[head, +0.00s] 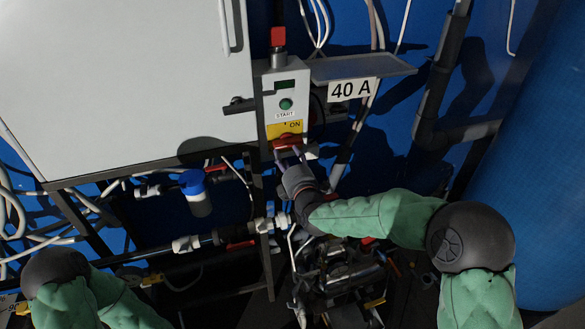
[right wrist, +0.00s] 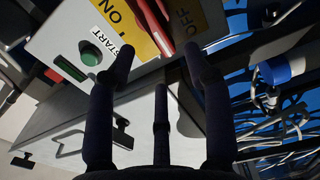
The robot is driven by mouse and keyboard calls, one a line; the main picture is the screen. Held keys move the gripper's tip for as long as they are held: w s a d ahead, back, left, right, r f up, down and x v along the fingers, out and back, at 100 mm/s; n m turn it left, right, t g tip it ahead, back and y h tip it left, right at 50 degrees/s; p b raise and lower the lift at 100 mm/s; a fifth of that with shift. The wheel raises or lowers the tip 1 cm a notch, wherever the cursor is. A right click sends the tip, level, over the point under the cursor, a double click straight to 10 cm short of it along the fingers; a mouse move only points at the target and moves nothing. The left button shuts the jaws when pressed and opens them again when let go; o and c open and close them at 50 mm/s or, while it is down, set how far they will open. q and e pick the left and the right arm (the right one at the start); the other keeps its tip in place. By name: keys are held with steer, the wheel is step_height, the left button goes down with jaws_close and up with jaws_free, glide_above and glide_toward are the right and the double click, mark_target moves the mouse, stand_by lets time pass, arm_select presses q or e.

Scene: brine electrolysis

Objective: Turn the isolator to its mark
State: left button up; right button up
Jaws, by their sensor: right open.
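The isolator's red handle (head: 287,142) sits on the lower front of a grey control box (head: 272,102), against a yellow plate (head: 285,129) marked ON. In the right wrist view the red handle (right wrist: 158,27) lies between the ON plate (right wrist: 122,16) and an OFF marking. In the head view the handle looks roughly crosswise. My right gripper (head: 289,156) is open just below and in front of the handle. Its fingers (right wrist: 158,62) are spread and empty in the wrist view; I cannot tell whether a tip touches the handle. My left gripper is out of view; only its arm shows at lower left.
A green START button (head: 286,104) is above the isolator. A shelf with a 40 A label (head: 352,90) juts out at right. A large white cabinet (head: 120,80) stands left. Pipes, a blue-capped filter (head: 195,190) and dark machinery crowd the area below.

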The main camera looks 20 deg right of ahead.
steer(key=shift+s+d, duration=0.1)
steer(key=shift+s, duration=2.3)
